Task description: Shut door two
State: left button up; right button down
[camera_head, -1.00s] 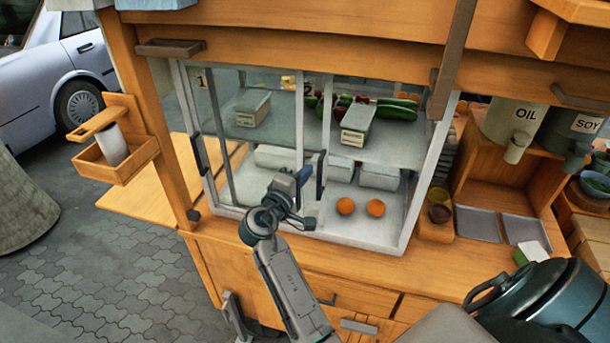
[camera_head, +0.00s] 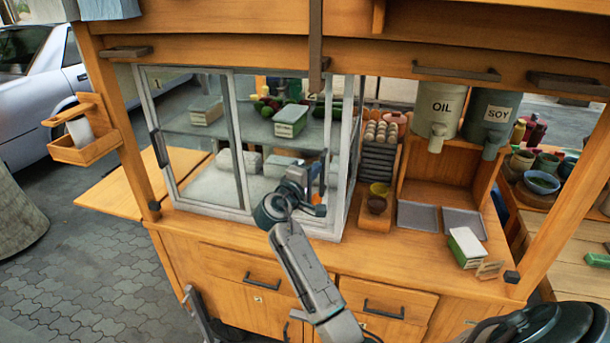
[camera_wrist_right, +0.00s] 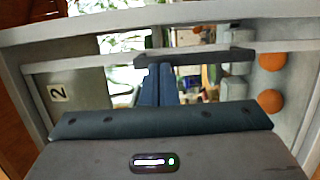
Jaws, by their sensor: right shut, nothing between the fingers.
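Door two (camera_head: 262,140) is the right-hand sliding glass pane of a display case on the cart. Its "2" label (camera_wrist_right: 60,93) shows in the right wrist view. Its dark handle (camera_head: 323,170) stands close to the case's right corner post, with what looks like a narrow gap between. My right gripper (camera_head: 314,182) is shut and empty, its fingertips (camera_wrist_right: 162,70) against or just beside the handle bar (camera_wrist_right: 195,58); contact is hard to judge. The gripper partly hides the handle in the head view.
Door one (camera_head: 185,130) fills the left half of the case. Two oranges (camera_wrist_right: 270,103) lie inside. Drawers (camera_head: 262,275) lie below the counter.

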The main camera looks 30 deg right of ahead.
pick_arm(q)
jog(key=shift+w+d+r, duration=0.1)
jog(key=shift+r, duration=0.05)
pick_arm(e)
jog(key=shift+s+d, duration=0.9)
jog(key=shift+s, duration=0.05)
pick_arm(q)
jog(key=shift+s, duration=0.2)
pick_arm(e)
jog(key=shift+r, duration=0.1)
